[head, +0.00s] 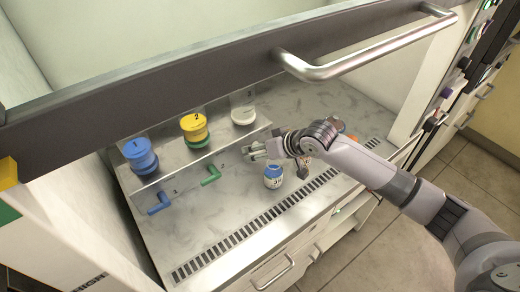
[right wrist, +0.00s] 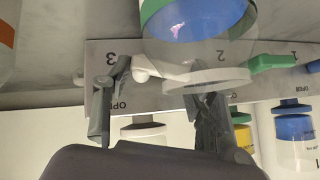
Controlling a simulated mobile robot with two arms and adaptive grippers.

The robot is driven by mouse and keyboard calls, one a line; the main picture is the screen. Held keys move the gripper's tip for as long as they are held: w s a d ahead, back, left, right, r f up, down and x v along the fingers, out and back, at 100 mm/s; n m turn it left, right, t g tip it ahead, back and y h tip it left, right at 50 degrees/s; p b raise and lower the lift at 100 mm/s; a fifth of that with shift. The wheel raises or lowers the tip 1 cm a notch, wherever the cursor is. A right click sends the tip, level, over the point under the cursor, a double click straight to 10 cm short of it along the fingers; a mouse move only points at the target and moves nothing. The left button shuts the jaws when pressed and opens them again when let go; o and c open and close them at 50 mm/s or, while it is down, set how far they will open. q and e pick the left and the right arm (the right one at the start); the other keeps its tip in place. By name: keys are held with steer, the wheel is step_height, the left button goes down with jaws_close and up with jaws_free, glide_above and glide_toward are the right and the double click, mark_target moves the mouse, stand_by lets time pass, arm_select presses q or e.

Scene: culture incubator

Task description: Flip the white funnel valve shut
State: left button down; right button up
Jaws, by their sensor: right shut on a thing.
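The white funnel (head: 243,115) stands in the raised back shelf, right of the yellow one. It also shows upside down in the right wrist view (right wrist: 143,133), under the panel's number 3. My right gripper (head: 249,152) reaches in from the right to the panel below this funnel. It is shut on the white funnel valve (right wrist: 141,75), whose pale knob shows between the fingers in the right wrist view. The fingers hide most of the valve in the head view, so its exact angle is unclear. My left gripper is not in view.
A blue-capped bottle (head: 273,176) stands on the grey worktop, just in front of my right gripper. The green valve (head: 210,176) and blue valve (head: 158,204) stick out from the panel to the left. The raised sash handle (head: 350,62) crosses above my arm.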

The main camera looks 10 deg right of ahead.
steer(key=shift+s+a+r+n+h+p, duration=0.15)
steer(key=shift+n+h+p, duration=0.2)
steer(key=shift+p, duration=0.75)
steer(key=shift+a+f+n+h+p, duration=0.15)
steer(key=shift+h+p, duration=0.3)
steer(key=shift+p, duration=0.6)
steer(key=shift+f+t+h+p, duration=0.2)
steer(key=shift+t+h+p, duration=0.1)
steer(key=shift+t+p, duration=0.1)
steer(key=shift+d, duration=0.1)
steer(key=o, duration=1.1)
steer(key=shift+o, duration=0.2)
steer(key=v, duration=1.2)
